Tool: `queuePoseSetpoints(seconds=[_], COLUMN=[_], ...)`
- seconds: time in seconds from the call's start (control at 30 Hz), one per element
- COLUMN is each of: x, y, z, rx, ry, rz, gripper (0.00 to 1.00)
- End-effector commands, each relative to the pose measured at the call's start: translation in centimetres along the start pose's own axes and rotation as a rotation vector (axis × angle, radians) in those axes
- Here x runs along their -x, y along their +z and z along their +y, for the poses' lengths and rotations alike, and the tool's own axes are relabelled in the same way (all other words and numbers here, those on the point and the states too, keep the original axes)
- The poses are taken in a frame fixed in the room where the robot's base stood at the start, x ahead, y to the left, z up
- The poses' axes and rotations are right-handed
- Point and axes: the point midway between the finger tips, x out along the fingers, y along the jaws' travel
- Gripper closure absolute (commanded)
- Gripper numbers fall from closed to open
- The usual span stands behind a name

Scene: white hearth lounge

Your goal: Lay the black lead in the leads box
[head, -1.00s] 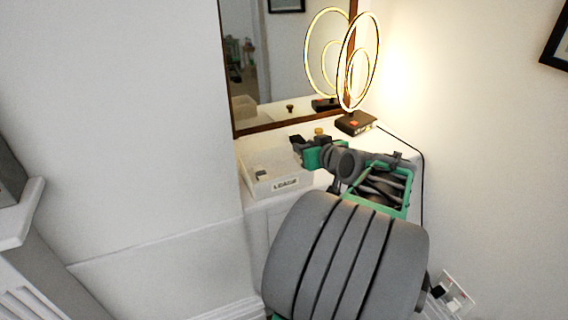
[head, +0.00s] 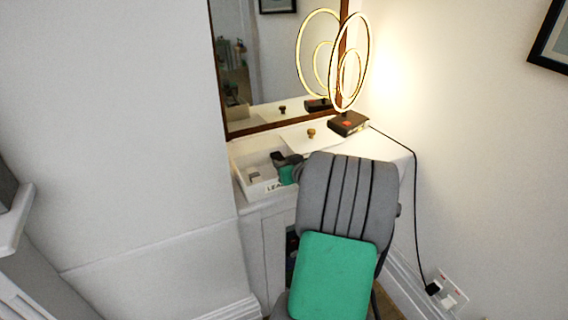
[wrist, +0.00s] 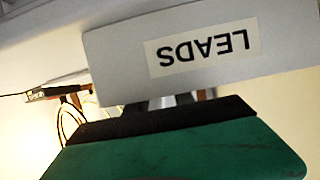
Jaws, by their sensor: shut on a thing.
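The leads box (head: 247,191) is a white open tray labelled LEADS, on the left end of the white cabinet top. A small grey and white item (head: 254,176) lies inside it. My gripper (head: 279,160) is low at the box's right end, seen partly behind my arm. In the wrist view the labelled box wall (wrist: 120,60) stands before my fingers (wrist: 168,102) and covers their tips. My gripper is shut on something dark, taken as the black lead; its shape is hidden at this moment.
A lit ring lamp (head: 347,124) stands at the back right, its black cord (head: 415,180) running to a wall socket (head: 449,293). A flat white panel with a brass knob (head: 311,133) lies between box and lamp. A mirror (head: 270,70) stands behind.

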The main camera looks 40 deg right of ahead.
Motion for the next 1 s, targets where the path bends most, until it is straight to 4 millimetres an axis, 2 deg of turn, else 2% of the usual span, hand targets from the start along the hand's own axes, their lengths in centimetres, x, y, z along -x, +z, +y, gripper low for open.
queuePoseSetpoints(seconds=[0.5,0.53,0.77,1.0], x=[-0.4,-0.4,-0.4,-0.5], y=[1.3,1.3,1.7,2.0], z=[0.0,0.0,-0.1,-0.2], rx=[-0.003,-0.003,-0.006,-0.008], ry=[0.000,-0.001,-0.002,-0.004], rz=[-0.005,-0.007,-0.013,-0.018], gripper=[1.00,0.68,0.49,0.49])
